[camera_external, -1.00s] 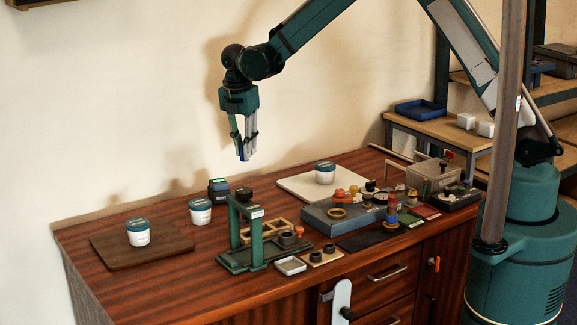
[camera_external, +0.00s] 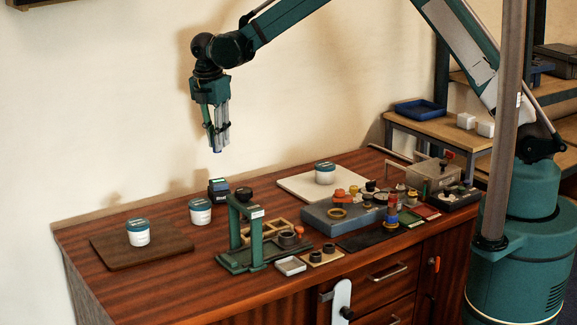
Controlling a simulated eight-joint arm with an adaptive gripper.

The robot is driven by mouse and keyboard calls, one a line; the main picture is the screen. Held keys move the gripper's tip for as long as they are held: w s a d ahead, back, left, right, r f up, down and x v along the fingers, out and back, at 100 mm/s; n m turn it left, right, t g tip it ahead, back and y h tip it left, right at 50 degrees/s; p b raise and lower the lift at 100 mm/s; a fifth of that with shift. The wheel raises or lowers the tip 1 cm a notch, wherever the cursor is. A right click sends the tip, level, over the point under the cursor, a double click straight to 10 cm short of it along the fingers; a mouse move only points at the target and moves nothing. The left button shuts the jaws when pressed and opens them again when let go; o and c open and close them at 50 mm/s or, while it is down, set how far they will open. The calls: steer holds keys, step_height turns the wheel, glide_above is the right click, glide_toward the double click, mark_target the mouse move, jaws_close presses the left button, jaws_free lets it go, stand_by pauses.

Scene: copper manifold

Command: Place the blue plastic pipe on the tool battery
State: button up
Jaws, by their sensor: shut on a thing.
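My gripper (camera_external: 217,146) hangs in the air above the back of the wooden bench. It is shut on the blue plastic pipe (camera_external: 217,150), of which only a small blue end shows below the fingertips.
A white jar with a teal lid (camera_external: 200,212) stands just left of the battery. A green press frame (camera_external: 246,234) stands in front of it. Another jar (camera_external: 138,232) sits on a brown board (camera_external: 107,253) at the left. Bare bench lies between board and press.

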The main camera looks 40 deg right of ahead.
steer(key=shift+f+b, duration=0.35)
steer(key=shift+f, duration=2.55)
steer(key=shift+f+b, duration=0.3)
steer(key=shift+f, duration=1.55)
steer(key=shift+f, duration=0.2)
steer(key=o, duration=0.7)
steer(key=shift+r, duration=0.2)
steer(key=r, duration=0.4)
steer(key=a+r+p, duration=0.1)
steer(key=r, duration=0.7)
steer(key=shift+s+a+p, duration=0.3)
steer(key=shift+s, duration=0.05)
